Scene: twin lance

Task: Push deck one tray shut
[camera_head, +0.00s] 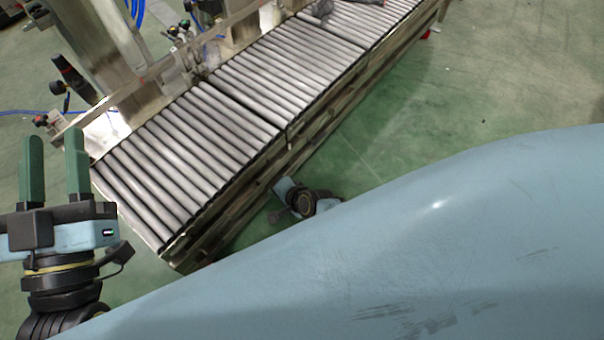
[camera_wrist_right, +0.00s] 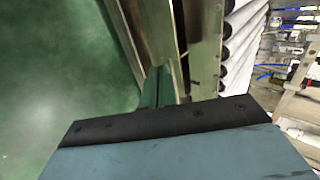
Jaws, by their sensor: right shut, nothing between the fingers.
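I cannot make out a deck one tray in either view. My left gripper (camera_head: 54,165) is at the left of the head view, its two green fingers upright, apart and empty, close to the near-left end of the roller conveyor (camera_head: 190,150). My right gripper (camera_head: 285,187) is low beside the conveyor's long side in the head view, and its fingers cannot be made out there. In the right wrist view its green fingers (camera_wrist_right: 158,86) are together, with nothing between them, close to metal side rails (camera_wrist_right: 205,50). I cannot tell whether they touch a rail.
Metal framework with hoses and fittings (camera_head: 165,75) stands along the conveyor's far side. Dark objects (camera_head: 322,8) lie on the rollers at the top. My own light-blue body covers the lower right of the head view.

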